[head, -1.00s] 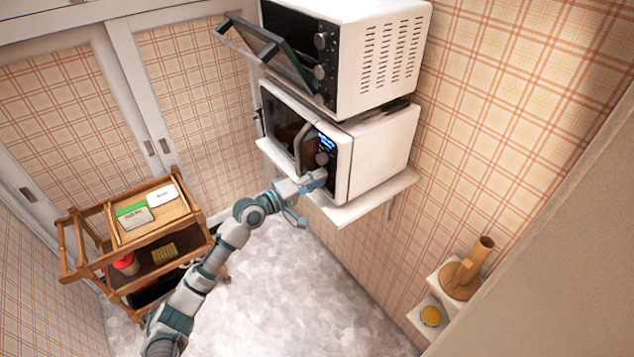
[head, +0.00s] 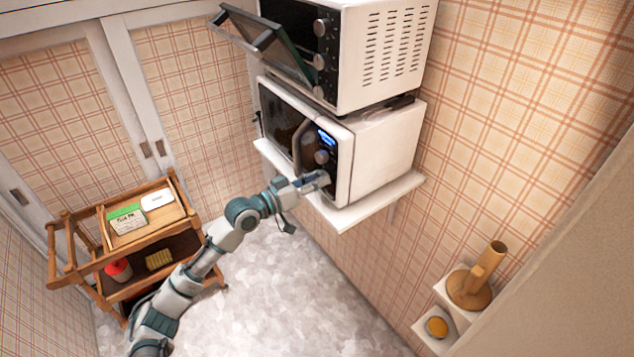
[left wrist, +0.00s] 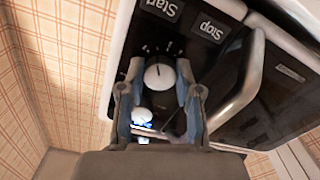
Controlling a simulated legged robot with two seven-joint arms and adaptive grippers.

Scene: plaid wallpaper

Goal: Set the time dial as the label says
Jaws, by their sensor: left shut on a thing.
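The white microwave (head: 385,150) sits on a wall shelf, with a dark control panel, a blue-lit display (head: 327,138) and an upper dial (head: 321,157). My left gripper (head: 318,180) is at the panel below that dial and covers the lower dial in the head view. In the left wrist view the panel appears upside down. There the fingers of my left gripper (left wrist: 157,72) are shut on the white lower dial (left wrist: 158,77), which has tick marks around it. The other dial (left wrist: 142,115) shows farther back between the fingers. Start and Stop buttons (left wrist: 210,30) are beyond. My right gripper is out of view.
A toaster oven (head: 385,55) with its door open stands on the microwave. A wooden cart (head: 190,240) at left bears a green-and-white card (head: 127,218) and a white card (head: 157,202), their writing too small to read. Small wall shelves (head: 437,345) are at lower right.

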